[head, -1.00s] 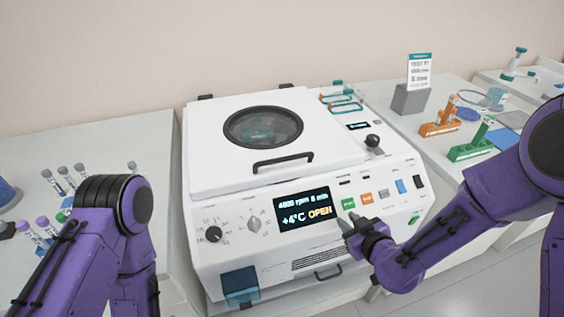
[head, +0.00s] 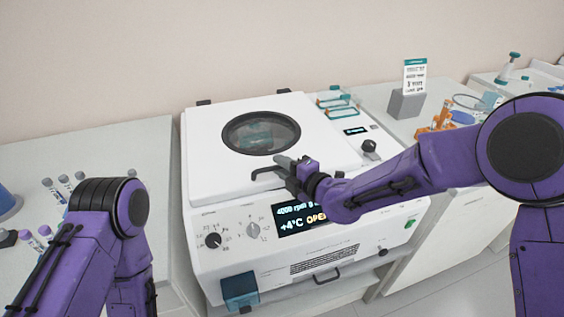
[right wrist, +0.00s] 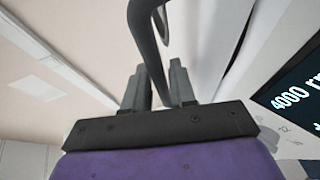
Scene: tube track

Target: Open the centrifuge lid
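The white centrifuge (head: 225,275) stands in the middle of the head view. Its lid (head: 215,180) lies flat, with a round dark window (head: 261,132). The black lid handle (head: 263,171) runs along the lid's front edge; its right part is hidden behind my right gripper (head: 288,168). In the right wrist view the handle (right wrist: 146,45) passes between the two fingers of my right gripper (right wrist: 160,84), which are close together around it. The display (head: 297,218) is partly covered by my right arm. My left gripper is out of view; only its arm shows at the left.
Tubes (head: 64,183) stand on the left bench. A grey block with a sign (head: 405,103) and an orange rack (head: 437,122) stand on the right bench. A black knob (head: 370,147) sits on the centrifuge's top right. The wall is close behind.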

